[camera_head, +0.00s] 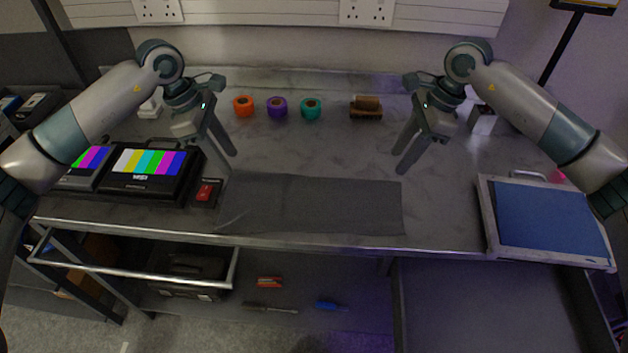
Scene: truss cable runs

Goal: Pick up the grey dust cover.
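The grey dust cover (310,205) lies flat on the metal table, along the front edge in the middle. It is a wide dark grey sheet, and its colour is close to that of the table top. My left gripper (231,162) is above the table near the cover's back left corner, with its two fingers apart and nothing between them. My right gripper (400,162) is above the table near the cover's back right corner, also with its fingers apart and empty. Neither gripper touches the cover.
A colour-bar monitor (148,173) and a red switch box (205,192) stand left of the cover. A blue-topped case (550,222) lies at the right. Orange (243,106), purple (277,107) and teal (311,109) tape rolls and a brown block (366,108) stand behind.

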